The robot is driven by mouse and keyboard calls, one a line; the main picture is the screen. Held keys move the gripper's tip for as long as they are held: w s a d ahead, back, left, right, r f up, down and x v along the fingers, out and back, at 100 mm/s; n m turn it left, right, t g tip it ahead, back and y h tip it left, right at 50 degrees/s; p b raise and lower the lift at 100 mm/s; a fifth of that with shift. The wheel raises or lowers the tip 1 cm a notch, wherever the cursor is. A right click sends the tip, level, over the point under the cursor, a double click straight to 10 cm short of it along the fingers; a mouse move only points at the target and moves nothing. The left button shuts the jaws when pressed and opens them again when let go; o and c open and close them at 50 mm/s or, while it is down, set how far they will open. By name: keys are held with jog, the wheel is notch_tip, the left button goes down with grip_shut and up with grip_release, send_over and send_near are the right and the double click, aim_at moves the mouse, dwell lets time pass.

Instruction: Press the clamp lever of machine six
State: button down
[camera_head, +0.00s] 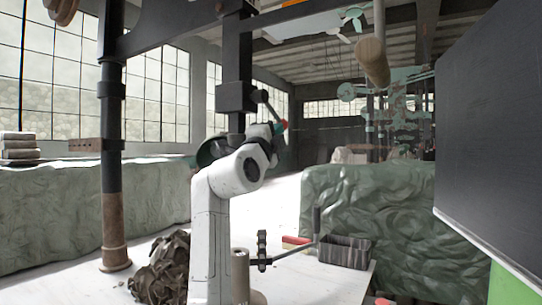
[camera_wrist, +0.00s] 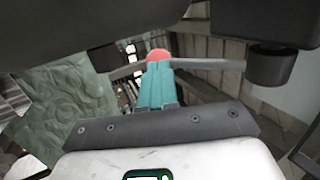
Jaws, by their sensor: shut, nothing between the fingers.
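A dark lever (camera_head: 271,104) juts from the black upright column (camera_head: 237,70) of a machine above my arm, and its end looks red. My gripper (camera_head: 278,130) is raised at this red end, partly hidden by my wrist. In the wrist view, my teal fingers (camera_wrist: 157,72) are shut together and empty. A red knob (camera_wrist: 158,55) shows right at their tips; I cannot tell whether they touch it. A grey bar (camera_wrist: 210,64) runs across behind the knob, towards a dark cylinder (camera_wrist: 271,66) at right. No machine number is readable.
A dark post (camera_head: 111,130) stands at left. A large dark panel (camera_head: 490,130) blocks the right. Crumpled green covers (camera_head: 370,200) lie right of centre. A white worktop (camera_head: 330,280) carries a dark basket (camera_head: 345,250) and a crank handle (camera_head: 316,222).

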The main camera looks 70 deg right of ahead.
jog(key=shift+s+d+r+b, duration=0.25)
jog(key=shift+d+r+b, duration=0.55)
jog(key=shift+d+r, duration=0.2)
jog(key=shift+d, duration=0.1)
jog(key=v, duration=1.1)
jog(key=shift+b, duration=0.35)
jog(key=shift+d+f, duration=0.1)
